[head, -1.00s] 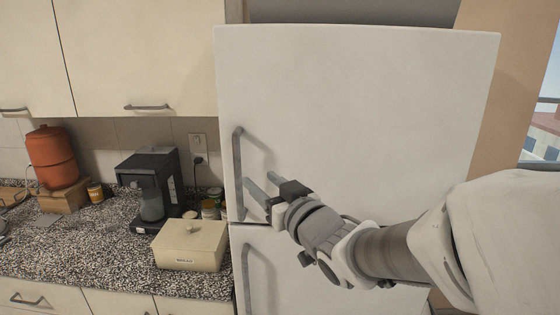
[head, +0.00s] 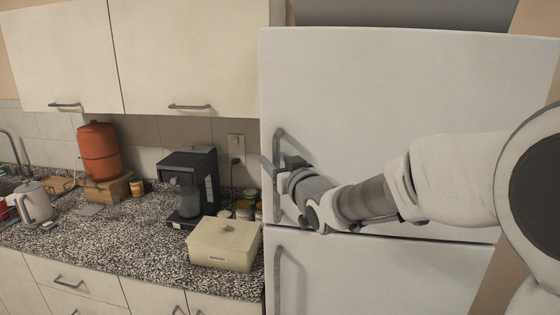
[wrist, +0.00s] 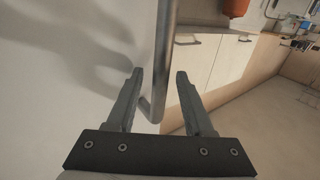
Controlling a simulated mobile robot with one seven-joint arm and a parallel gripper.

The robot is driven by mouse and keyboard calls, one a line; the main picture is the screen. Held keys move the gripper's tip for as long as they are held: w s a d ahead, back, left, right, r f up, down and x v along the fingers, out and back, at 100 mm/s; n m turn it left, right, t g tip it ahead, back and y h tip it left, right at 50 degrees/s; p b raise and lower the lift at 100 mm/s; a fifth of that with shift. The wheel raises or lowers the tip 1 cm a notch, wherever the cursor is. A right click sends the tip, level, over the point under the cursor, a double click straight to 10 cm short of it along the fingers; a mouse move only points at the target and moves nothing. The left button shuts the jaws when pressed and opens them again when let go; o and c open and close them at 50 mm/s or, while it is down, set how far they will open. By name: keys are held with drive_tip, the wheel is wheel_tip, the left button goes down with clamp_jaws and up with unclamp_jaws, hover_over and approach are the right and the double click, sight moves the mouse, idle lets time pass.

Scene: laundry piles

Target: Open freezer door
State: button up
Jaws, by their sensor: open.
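The white fridge-freezer has an upper door (head: 400,110) and a lower door (head: 370,275), both looking shut in the head view. Which one is the freezer is not marked. The upper door has a grey vertical bar handle (head: 279,208) at its left edge. My gripper (head: 270,168) is at the middle of this handle. In the wrist view my gripper (wrist: 159,76) is open, with the handle bar (wrist: 164,60) passing between its two fingers. The bar's lower bend shows near the finger bases. I cannot tell whether either finger touches it.
The speckled counter (head: 125,235) lies left of the fridge. It holds a beige box (head: 222,245), a black coffee machine (head: 190,180), an orange container (head: 99,150) and a white kettle (head: 34,203). In the wrist view, free floor (wrist: 260,110) shows beside the cabinets.

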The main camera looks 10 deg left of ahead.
clamp_jaws()
idle(1.4)
